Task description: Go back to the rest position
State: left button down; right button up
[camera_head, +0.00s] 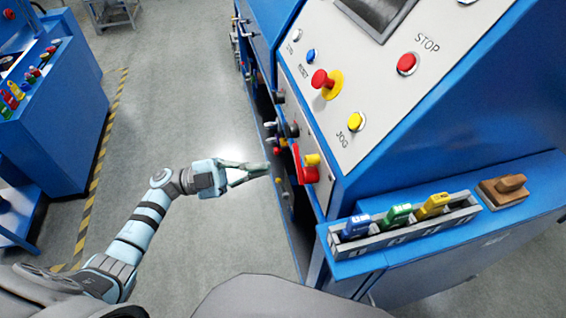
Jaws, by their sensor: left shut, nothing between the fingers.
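My left gripper (250,174) is shut and empty. It points right, toward the front side of the blue machine (430,130), near a red lever (305,166) with a yellow knob (312,160). A small gap seems to lie between the fingertips and the lever, but the depth is hard to judge. My left arm reaches in from the lower left over the grey floor. My right gripper is not in view.
The sloped panel holds a red STOP button (407,64), a red knob on yellow (326,82) and a yellow JOG button (355,121). A rack (400,237) holds blue, green and yellow items. Another blue machine (55,120) stands left. Floor (170,90) between them is clear.

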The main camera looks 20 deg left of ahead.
pick_arm(q)
jog(key=v, duration=0.3)
jog(key=shift+w+a+f, duration=0.1)
jog(key=shift+w+a, duration=0.05)
jog(key=shift+w, duration=0.1)
